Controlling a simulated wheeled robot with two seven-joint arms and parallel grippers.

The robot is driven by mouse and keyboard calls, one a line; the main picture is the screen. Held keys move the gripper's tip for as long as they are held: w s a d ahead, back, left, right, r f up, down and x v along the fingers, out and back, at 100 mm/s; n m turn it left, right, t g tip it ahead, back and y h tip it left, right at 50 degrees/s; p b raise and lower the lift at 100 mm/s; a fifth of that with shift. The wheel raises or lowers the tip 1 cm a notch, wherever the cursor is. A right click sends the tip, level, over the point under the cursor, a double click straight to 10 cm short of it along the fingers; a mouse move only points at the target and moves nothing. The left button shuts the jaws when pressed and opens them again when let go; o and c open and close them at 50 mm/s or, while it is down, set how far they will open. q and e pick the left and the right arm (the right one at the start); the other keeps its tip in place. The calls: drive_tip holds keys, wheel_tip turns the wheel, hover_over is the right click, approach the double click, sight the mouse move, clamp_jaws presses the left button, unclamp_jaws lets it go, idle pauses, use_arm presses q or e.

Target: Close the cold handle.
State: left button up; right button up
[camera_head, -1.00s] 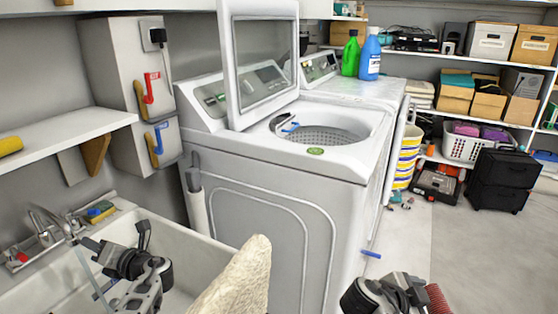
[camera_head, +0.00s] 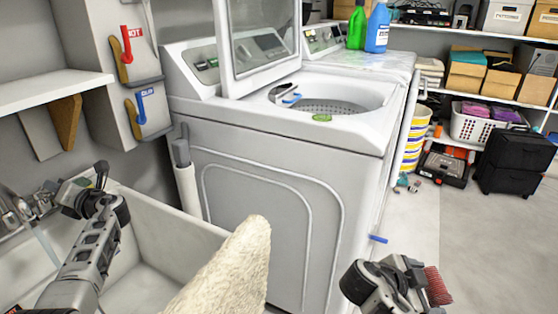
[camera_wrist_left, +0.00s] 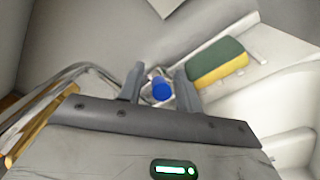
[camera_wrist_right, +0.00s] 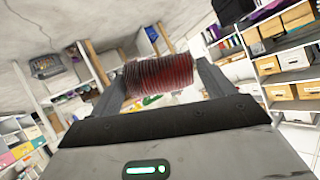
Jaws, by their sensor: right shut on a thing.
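The cold handle is a blue lever (camera_head: 141,106) on the lower part of a grey wall box at upper left, beside a tan piece and above a blue-edged base. The red lever (camera_head: 125,45), beside the word HOT, sits above it. My left gripper (camera_head: 82,188) is over the sink, lower than the blue lever and left of it, not touching it. In the left wrist view its fingers (camera_wrist_left: 160,88) are apart with nothing held; a blue tap knob (camera_wrist_left: 162,89) shows beyond them. My right gripper (camera_head: 412,278) is shut on a red ribbed object (camera_wrist_right: 158,75).
A white washer (camera_head: 270,190) with its lid up fills the middle. The sink (camera_head: 200,240) lies below the box, partly hidden by a pale textured object (camera_head: 232,270). A white shelf (camera_head: 50,88) juts in at left. Open floor (camera_head: 490,245) lies at right.

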use_arm(q)
drive_tip(key=shift+b+x, duration=0.4)
drive_tip(key=shift+x, duration=0.35)
use_arm(e)
drive_tip(key=shift+f, duration=0.8)
use_arm(q)
clamp_jaws()
drive_tip(key=m+t+h+p, duration=0.1)
drive_tip(key=p, duration=0.2)
drive_tip(key=s+m+t+h+p, duration=0.1)
drive_tip(key=t+p, duration=0.1)
drive_tip(key=p, duration=0.1)
drive_tip(key=s+r+m+t+p, duration=0.1)
drive_tip(key=p, duration=0.2)
drive_tip(key=shift+a+m+t+h, duration=0.3)
drive_tip(key=shift+h, duration=0.1)
drive_tip(key=shift+s+f+m+t+h+p, duration=0.3)
drive_tip(key=shift+m+t+h+p, duration=0.2)
drive_tip(key=shift+t, duration=0.1)
drive_tip(key=shift+w+f, duration=0.1)
drive_tip(key=shift+f, duration=0.05)
use_arm(e)
wheel_tip(320, 180, up, 10)
drive_tip(key=shift+f, duration=0.2)
use_arm(q)
unclamp_jaws()
